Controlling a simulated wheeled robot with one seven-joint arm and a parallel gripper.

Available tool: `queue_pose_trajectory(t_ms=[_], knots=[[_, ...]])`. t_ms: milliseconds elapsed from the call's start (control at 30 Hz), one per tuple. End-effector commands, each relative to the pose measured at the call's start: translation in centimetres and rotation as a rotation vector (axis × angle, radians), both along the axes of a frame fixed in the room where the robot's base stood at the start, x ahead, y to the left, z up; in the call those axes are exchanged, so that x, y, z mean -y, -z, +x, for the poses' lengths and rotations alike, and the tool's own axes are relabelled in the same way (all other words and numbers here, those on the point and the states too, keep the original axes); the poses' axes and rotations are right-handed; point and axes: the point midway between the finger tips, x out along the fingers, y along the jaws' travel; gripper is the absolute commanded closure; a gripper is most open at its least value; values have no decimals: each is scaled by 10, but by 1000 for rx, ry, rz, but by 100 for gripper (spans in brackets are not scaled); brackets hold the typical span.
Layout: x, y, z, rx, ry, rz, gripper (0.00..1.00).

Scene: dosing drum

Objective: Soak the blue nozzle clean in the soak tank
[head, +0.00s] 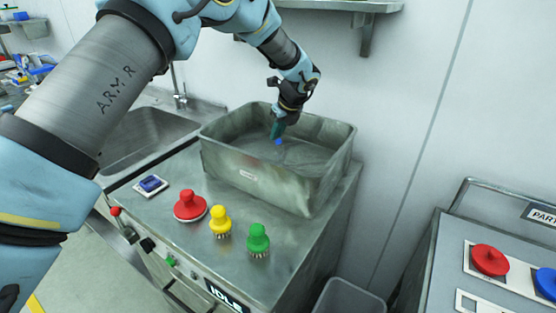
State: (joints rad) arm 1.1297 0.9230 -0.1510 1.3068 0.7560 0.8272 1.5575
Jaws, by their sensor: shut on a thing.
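The soak tank (250,182) is a grey metal open-topped tub on the steel counter. My gripper (279,132) points down inside the tank's rim and is shut on the blue nozzle (278,142). Only a small blue part of the nozzle shows below the fingers, at about the level of the grey surface in the tank. I cannot tell how much of it is under that surface.
On the counter in front of the tank stand a red (190,206), a yellow (220,222) and a green nozzle (258,240). A small blue item (151,184) lies left of them. A sink (140,135) is at left. At right, a panel holds red (490,260) and blue pieces.

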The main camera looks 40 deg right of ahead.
Motion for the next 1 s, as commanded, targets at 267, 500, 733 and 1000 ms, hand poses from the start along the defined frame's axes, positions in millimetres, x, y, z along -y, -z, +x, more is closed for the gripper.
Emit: queue_pose_trajectory(t_ms=[267, 500, 733, 1000], knots=[[0, -23, 1, 2, 0, -2, 100], [0, -40, 0, 1, 1, -2, 100], [0, -58, 0, 0, 0, -1, 100], [0, -79, 0, 2, 1, -2, 100]])
